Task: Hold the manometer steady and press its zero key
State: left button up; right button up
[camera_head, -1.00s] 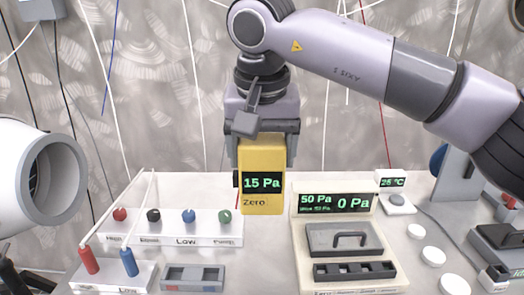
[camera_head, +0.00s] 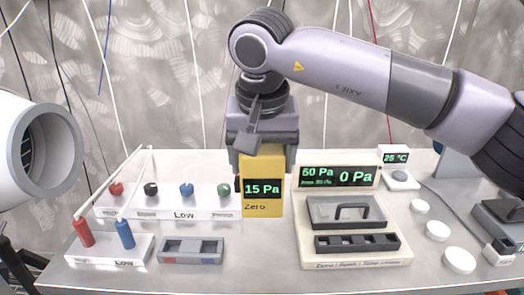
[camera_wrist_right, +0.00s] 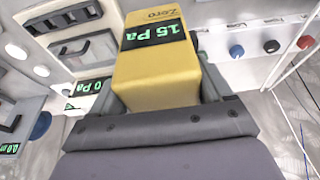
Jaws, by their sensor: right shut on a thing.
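The manometer (camera_head: 263,206) is a yellow box with a dark display reading 15 Pa in green and the word Zero beneath it. My right gripper (camera_head: 262,150) is shut on its upper part from above, and the manometer hangs upright, display toward the head camera. In the right wrist view the manometer (camera_wrist_right: 160,72) sits between the fingers (camera_wrist_right: 160,100), display and Zero label in sight. I cannot tell whether its base touches the bench. No finger is seen on the Zero label. My left gripper is not in the pictures.
A cream station (camera_head: 355,258) reading 50 Pa and 0 Pa stands right of the manometer. A port row (camera_head: 170,208) with coloured knobs is left, with red (camera_head: 84,233) and blue (camera_head: 125,234) plugs in front. A grey tray (camera_head: 191,250) and white discs (camera_head: 437,230) lie on the bench (camera_head: 230,275).

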aim_at(262, 209)
jog(key=shift+f+b, duration=0.3)
jog(key=shift+f, duration=0.5)
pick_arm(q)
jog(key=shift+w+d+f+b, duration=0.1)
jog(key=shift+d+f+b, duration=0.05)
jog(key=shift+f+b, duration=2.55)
pick_arm(e)
jog(key=shift+f, duration=4.6)
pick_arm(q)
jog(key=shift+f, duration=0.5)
pick_arm(e)
jog(key=shift+f, duration=0.55)
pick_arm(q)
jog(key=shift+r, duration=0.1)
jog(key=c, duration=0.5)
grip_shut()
